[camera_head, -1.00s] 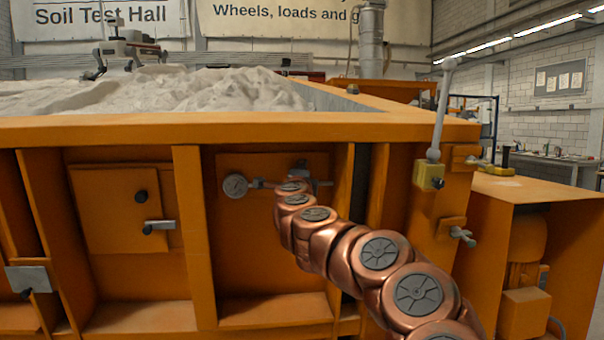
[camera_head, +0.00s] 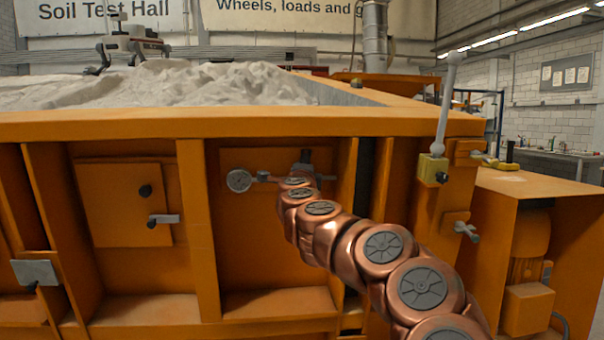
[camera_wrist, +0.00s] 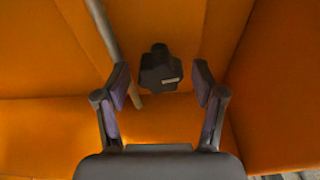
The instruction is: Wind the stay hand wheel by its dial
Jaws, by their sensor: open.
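In the wrist view my gripper (camera_wrist: 162,80) is open, a finger on each side of a dark lobed knob (camera_wrist: 158,70) with a small pale mark. The knob looks like the hand wheel. It appears between or just beyond the fingertips, with gaps at both sides; I cannot tell the depth.
A grey rod (camera_wrist: 101,28) runs diagonally close to the left finger. Orange ribs (camera_head: 197,230) flank the recess. A hatch (camera_head: 125,205) with black knobs is at left; an upright grey lever (camera_head: 446,105) and a small handle (camera_head: 465,230) are at right.

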